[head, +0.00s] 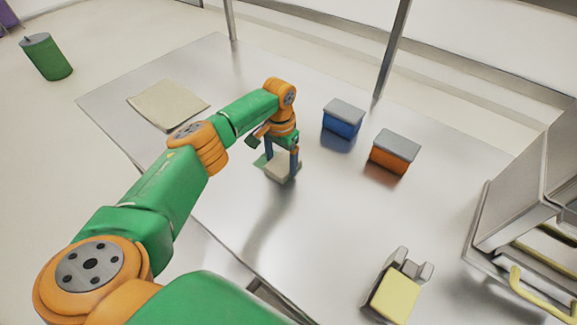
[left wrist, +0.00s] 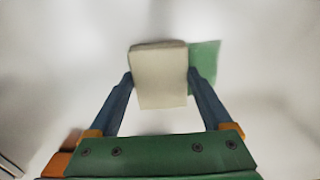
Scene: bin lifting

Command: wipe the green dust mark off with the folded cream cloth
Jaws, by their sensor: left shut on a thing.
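The folded cream cloth (head: 283,172) is a small pale pad on the metal table, near its middle. My left gripper (head: 282,164) points down and is shut on the cloth, one finger on each side. In the left wrist view the cloth (left wrist: 160,85) sits between the two blue fingers of the gripper (left wrist: 160,77). The green dust mark (left wrist: 206,58) shows as a green patch at the right of the cloth, partly hidden behind it and the finger. In the head view a bit of the mark (head: 260,160) shows left of the cloth.
A flat beige sheet (head: 168,104) lies at the table's left. A blue box (head: 342,122) and an orange box (head: 390,160), both grey-lidded, stand right of the gripper. A yellow-topped grey object (head: 396,296) is nearer. A metal rack (head: 515,205) stands far right. A green bin (head: 46,58) stands off the table.

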